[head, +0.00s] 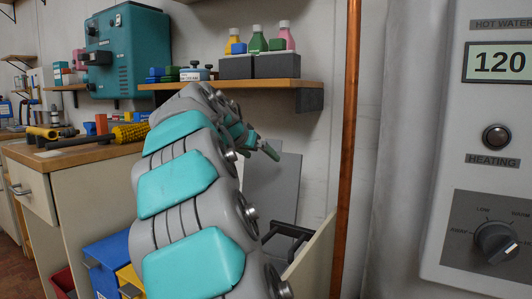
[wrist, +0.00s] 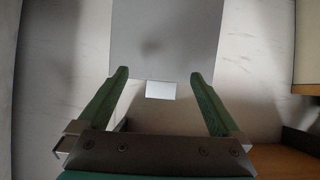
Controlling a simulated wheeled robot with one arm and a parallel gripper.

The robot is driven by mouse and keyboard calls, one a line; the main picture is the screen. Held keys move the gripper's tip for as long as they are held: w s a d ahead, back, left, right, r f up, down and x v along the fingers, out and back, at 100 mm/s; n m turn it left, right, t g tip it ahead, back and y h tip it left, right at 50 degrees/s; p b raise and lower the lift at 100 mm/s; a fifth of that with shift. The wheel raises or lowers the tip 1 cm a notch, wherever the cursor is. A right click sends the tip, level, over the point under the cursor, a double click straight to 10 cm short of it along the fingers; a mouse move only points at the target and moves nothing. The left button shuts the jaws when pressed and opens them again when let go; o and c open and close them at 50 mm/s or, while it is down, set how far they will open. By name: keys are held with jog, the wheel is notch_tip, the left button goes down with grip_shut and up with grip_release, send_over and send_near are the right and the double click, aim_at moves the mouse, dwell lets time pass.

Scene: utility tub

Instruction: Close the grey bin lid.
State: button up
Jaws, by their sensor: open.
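The grey bin lid (head: 273,185) stands raised, close to upright, against the wall behind the dark grey bin rim (head: 287,236). In the wrist view the lid (wrist: 166,38) is a flat grey panel straight ahead, with a small pale tab (wrist: 161,89) at its near edge. My gripper (head: 262,146) is at the upper part of the lid in the head view, partly behind my arm. In the wrist view my gripper (wrist: 160,75) is open and empty, its green fingers apart on either side of the tab. I cannot tell whether they touch the lid. My arm hides much of the bin.
A shelf (head: 235,84) with bottles and boxes juts out above the lid. A copper pipe (head: 347,140) and the heater (head: 475,150) stand to the right. A blue bin (head: 106,262) and a yellow bin (head: 129,279) are at lower left, beside the workbench (head: 75,153).

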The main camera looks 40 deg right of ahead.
aim_at(273, 144)
jog(key=w+d, duration=0.1)
jog(key=d, duration=0.2)
jog(key=w+d+h, duration=0.1)
jog(key=d, duration=0.2)
jog(key=w+d+r+h, duration=0.1)
jog(key=w+d, duration=0.1)
jog(key=d, duration=0.1)
jog(key=shift+d, duration=0.25)
jog(key=shift+c, duration=0.2)
grip_shut()
dwell(0.5)
